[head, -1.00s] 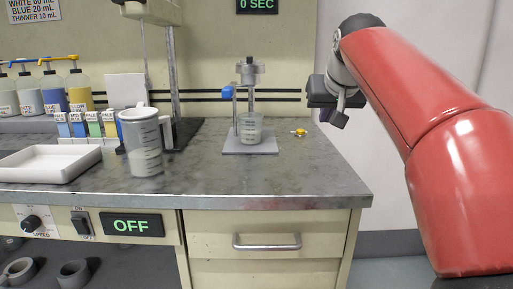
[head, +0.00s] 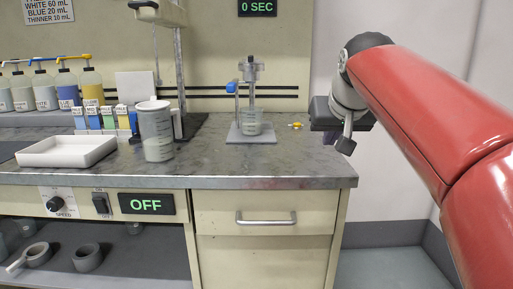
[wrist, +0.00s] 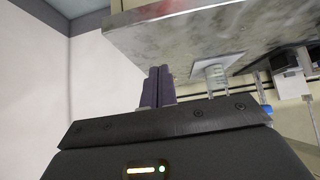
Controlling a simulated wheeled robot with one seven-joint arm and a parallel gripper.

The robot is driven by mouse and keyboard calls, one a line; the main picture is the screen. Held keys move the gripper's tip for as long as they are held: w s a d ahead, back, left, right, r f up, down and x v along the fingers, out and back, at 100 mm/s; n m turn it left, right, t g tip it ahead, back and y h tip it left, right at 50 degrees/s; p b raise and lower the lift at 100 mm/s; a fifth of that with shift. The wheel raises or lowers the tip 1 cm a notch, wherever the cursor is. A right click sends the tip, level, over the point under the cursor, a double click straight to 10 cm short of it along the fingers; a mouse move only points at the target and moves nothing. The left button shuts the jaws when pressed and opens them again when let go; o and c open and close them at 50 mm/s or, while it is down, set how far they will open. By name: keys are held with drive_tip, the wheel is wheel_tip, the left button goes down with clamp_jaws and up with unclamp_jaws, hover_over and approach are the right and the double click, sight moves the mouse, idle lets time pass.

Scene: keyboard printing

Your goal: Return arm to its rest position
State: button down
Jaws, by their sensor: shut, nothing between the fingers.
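My gripper (wrist: 158,87) shows in the wrist view with its two dark purple fingers pressed together and nothing between them. The fingertips are hard to make out there. The grey metal counter (head: 300,165) lies to the left of the arm; in the wrist view its edge (wrist: 140,35) shows tilted at the upper right.
A clear cup (head: 251,122) stands on a small stand's plate (head: 250,137). A small yellow piece (head: 295,125) lies beside it. A measuring jug (head: 155,130), white tray (head: 66,150) and several bottles (head: 68,87) are further left. The floor right of the drawers is clear.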

drive_tip(key=s+f+g, duration=0.3)
drive_tip(key=s+f, duration=2.1)
drive_tip(key=f, duration=0.2)
drive_tip(key=shift+s, duration=0.15)
